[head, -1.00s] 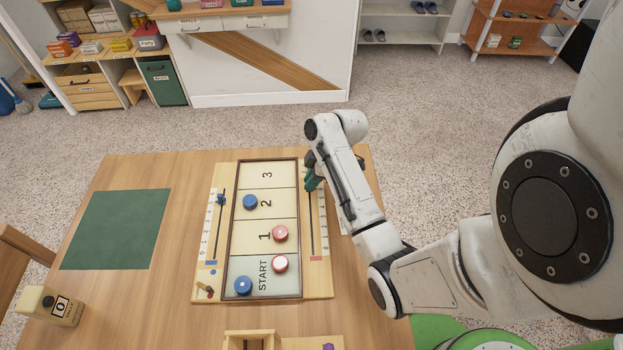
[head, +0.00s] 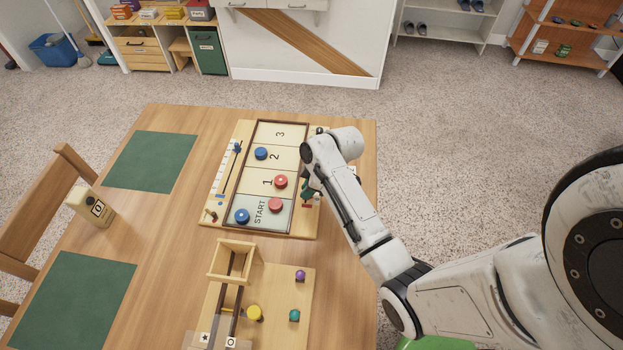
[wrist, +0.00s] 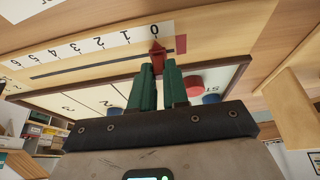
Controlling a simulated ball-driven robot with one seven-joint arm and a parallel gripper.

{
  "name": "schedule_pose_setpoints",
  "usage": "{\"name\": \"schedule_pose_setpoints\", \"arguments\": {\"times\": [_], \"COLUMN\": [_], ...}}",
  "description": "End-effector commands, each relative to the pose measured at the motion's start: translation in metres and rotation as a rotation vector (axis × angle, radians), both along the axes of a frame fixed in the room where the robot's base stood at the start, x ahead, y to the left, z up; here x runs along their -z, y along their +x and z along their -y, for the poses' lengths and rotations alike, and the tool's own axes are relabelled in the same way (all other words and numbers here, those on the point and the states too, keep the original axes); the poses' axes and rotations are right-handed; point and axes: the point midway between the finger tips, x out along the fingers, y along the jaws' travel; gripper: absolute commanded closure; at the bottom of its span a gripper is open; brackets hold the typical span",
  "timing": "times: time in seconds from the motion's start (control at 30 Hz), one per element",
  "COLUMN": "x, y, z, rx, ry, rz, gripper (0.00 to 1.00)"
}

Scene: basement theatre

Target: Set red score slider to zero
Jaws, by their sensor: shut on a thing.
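The red score slider (wrist: 156,52) shows in the wrist view at the 0 mark of its numbered scale, next to a red square patch. My gripper (wrist: 158,70) has its green fingers shut on the slider. In the head view my gripper (head: 309,188) is at the right side of the game board (head: 216,214), near the START end. The arm covers most of the red scale there. The blue slider (head: 238,148) is on the left scale, toward its far end.
Red and blue pucks lie on the board, including a red puck (head: 275,205) on START. A wooden tray (head: 270,310) with coloured knobs is in front. A card box (head: 93,205) and green mats (head: 150,161) are at left.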

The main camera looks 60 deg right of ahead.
Motion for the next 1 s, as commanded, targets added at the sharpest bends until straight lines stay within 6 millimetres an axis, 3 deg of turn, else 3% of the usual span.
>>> {"name": "schedule_pose_setpoints", "arguments": {"times": [0.43, 0.47, 0.7, 1.0], "x": [-0.0007, -0.0006, -0.0003, -0.0023], "y": [-0.0015, -0.0015, -0.0016, -0.0019], "z": [-0.0047, -0.0049, -0.0043, -0.0026], "rx": [-0.003, -0.003, -0.003, -0.001], "ry": [0.003, 0.003, 0.002, 0.0], "rz": [0.001, 0.0, 0.0, 0.002], "gripper": [1.0, 0.84, 0.62, 0.6]}}
